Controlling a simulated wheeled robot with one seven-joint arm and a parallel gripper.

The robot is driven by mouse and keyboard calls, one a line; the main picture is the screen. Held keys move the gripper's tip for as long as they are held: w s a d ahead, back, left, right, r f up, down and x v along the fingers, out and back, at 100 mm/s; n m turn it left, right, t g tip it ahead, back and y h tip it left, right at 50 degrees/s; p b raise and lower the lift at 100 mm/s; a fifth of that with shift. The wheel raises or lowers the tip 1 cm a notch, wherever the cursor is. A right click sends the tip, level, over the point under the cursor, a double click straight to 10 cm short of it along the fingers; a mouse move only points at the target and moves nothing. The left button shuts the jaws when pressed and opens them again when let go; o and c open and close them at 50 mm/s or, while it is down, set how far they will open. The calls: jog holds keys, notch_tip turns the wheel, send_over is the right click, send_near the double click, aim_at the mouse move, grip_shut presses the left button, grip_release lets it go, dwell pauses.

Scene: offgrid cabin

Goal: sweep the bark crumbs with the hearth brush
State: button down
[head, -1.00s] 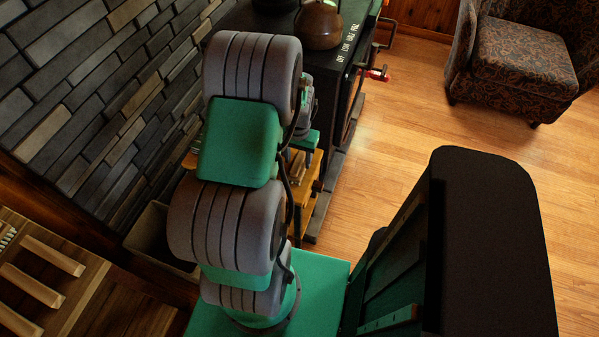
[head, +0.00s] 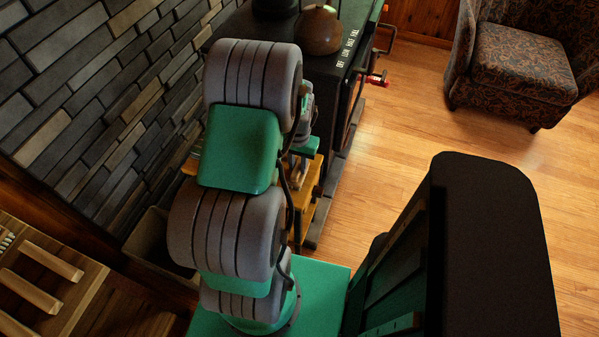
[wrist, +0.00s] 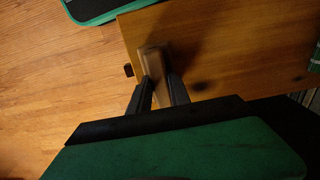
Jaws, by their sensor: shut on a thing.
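My gripper (wrist: 160,78) is shut on a tan wooden piece, which I take to be the handle of the hearth brush (wrist: 152,61). The piece stands between the dark fingers, above a wooden top (wrist: 225,45). I cannot tell whether it touches the top, and its bristles do not show. In the head view my arm hides most of the gripper, and part of the yellowish wooden stand (head: 319,190) shows beyond it. A few dark spots lie on the wooden top. I cannot tell whether they are bark crumbs or marks in the wood.
A black stove (head: 342,75) with a brown kettle (head: 319,32) stands beyond my arm. A stone wall (head: 95,110) rises at the left, with a bin (head: 150,238) at its foot. The wooden floor (head: 395,120) is clear towards the patterned armchair (head: 525,60).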

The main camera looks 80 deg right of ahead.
jog(key=shift+r, duration=0.1)
dwell(0.3)
jog(key=shift+r+p, duration=2.3)
jog(key=shift+r, duration=0.6)
